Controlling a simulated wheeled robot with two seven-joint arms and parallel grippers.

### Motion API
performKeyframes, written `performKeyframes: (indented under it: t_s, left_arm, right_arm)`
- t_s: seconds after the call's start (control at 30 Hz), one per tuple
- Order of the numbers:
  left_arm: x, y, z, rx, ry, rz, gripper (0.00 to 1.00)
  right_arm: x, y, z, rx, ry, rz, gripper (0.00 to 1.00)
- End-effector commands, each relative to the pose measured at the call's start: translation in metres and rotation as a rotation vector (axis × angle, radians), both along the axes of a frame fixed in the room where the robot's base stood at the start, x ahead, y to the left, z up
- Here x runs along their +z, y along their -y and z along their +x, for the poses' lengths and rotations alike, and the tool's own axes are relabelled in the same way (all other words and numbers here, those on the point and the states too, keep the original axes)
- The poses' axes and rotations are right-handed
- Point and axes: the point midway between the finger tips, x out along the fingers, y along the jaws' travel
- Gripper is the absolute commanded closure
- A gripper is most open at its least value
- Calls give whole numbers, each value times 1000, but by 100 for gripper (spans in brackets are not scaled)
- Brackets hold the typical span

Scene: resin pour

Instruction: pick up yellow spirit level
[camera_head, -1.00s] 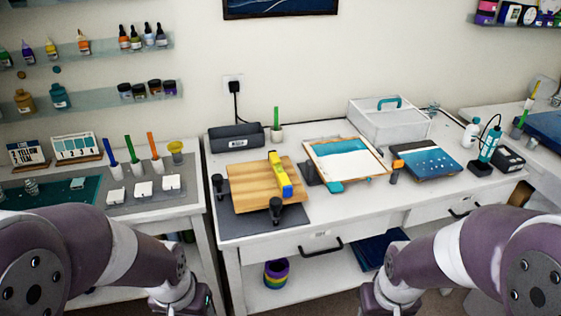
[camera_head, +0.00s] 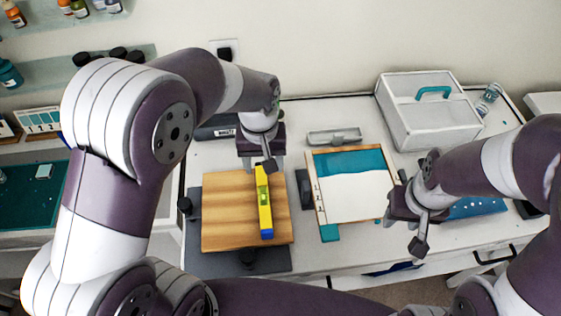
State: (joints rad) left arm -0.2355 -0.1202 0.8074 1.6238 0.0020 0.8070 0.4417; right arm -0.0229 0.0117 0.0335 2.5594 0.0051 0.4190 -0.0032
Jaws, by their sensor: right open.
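The yellow spirit level (camera_head: 264,205) lies on the wooden board (camera_head: 222,212), near the board's right side. It has a green vial window and a blue near end. My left gripper (camera_head: 259,163) is at the level's far end and hides part of that end. Whether its fingers are apart or touch the level is hard to see. My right gripper (camera_head: 404,232) is open and empty near the table's front edge, right of the framed panel.
A white box with a teal handle (camera_head: 425,115) stands at the back right, and a grey tray (camera_head: 335,136) lies behind the panel.

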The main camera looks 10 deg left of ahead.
Motion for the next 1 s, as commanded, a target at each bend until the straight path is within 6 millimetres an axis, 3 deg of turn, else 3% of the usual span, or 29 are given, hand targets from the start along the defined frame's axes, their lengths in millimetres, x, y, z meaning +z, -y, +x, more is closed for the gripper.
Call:
performKeyframes:
  t_s: [0.17,0.4,0.57,0.7,0.8,1.0]
  left_arm:
    - [-4,-1,-4,68,-27,7,40]
    - [-55,-1,-5,71,-26,7,40]
    - [-74,-1,-5,71,-25,6,40]
    - [-98,-1,-7,70,-29,8,40]
    - [-117,0,-6,70,-24,7,40]
    - [-125,0,-6,70,-22,5,40]
  right_arm:
    - [2,0,0,0,0,0,57]
    - [14,0,0,0,0,0,57]
    - [18,0,0,0,0,0,57]
    - [33,0,0,0,0,0,57]
    - [34,0,0,0,1,0,57]
    - [33,0,0,0,0,0,57]
